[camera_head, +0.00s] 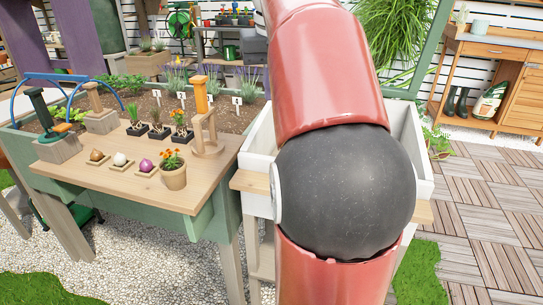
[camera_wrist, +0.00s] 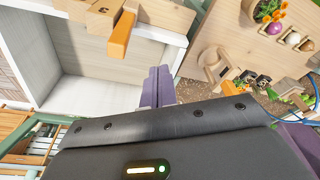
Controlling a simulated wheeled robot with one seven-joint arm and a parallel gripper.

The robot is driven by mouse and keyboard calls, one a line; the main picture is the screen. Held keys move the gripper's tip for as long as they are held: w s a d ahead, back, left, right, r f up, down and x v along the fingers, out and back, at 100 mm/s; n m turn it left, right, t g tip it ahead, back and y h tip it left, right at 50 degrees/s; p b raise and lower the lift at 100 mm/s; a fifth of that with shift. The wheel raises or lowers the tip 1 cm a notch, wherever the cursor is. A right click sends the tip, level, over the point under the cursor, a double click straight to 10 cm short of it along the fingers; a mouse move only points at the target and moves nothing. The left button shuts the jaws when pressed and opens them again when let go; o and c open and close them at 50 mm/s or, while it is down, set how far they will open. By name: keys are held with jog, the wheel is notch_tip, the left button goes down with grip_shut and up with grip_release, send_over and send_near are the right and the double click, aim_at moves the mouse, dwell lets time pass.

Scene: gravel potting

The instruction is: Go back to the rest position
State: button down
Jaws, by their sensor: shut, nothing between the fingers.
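My gripper (camera_wrist: 158,87) shows in the wrist view as two purple fingers side by side, closed with nothing between them. It hangs over the area between the white box and the wooden potting table. My red and black arm fills the middle of the head view and hides the gripper there. The white wooden box (camera_wrist: 95,75) lies at the upper left of the wrist view; its visible floor looks bare. In the head view the same box (camera_head: 258,140) is largely behind my arm. The potting table (camera_head: 120,183) stands left of my arm.
An orange flower in a pot (camera_head: 173,170), several bulbs and seedlings stand on the table. A wooden stand (camera_head: 205,135) with an orange handle is near its right end. In the wrist view, wooden blocks with an orange bar (camera_wrist: 122,35) sit by the box edge. Paving (camera_head: 490,215) at right is clear.

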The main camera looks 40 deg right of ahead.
jog(key=shift+r, duration=1.2)
